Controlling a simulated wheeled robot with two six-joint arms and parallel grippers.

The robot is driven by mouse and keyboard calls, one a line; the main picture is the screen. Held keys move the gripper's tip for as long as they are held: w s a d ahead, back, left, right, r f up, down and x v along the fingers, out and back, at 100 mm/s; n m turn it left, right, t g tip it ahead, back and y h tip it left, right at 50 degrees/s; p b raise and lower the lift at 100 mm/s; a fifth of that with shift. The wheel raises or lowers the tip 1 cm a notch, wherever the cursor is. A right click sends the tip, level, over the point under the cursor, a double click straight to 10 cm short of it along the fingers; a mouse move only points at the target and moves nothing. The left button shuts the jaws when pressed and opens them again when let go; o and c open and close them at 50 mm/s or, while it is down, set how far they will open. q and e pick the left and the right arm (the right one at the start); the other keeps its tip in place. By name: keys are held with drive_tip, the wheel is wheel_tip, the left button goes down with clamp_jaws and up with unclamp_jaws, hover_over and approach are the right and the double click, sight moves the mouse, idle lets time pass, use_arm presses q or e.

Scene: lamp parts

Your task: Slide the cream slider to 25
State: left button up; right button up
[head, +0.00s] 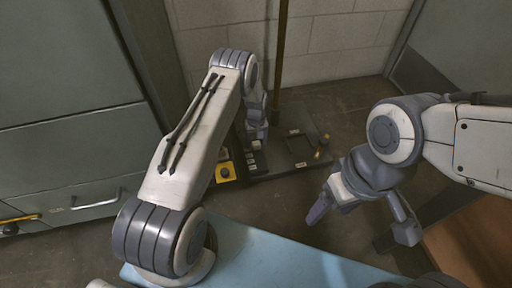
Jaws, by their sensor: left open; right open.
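A dark flat panel (285,172) lies beyond the light-blue surface, with small fittings on it. I cannot make out the cream slider or a 25 mark; small pale marks show on a black strip (256,165) at the panel's left side. My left gripper (257,136) points down over the panel's left part, just above that strip; its fingers are small here, and contact cannot be told. It is open, and no held object shows. My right gripper (320,206) is open to the right and nearer, apart from the panel, with no object visible in it.
A yellow box with a black button (225,172) sits at the panel's left edge. A small orange-yellow fitting (321,151) stands on the panel's right. A light-blue surface (270,258) is in front. Grey cabinets (70,150) stand left; a brown pole (281,45) rises behind.

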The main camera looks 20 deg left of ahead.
use_arm(q)
drive_tip(key=shift+f, duration=0.55)
clamp_jaws()
drive_tip(key=shift+r, duration=0.1)
idle(1.0)
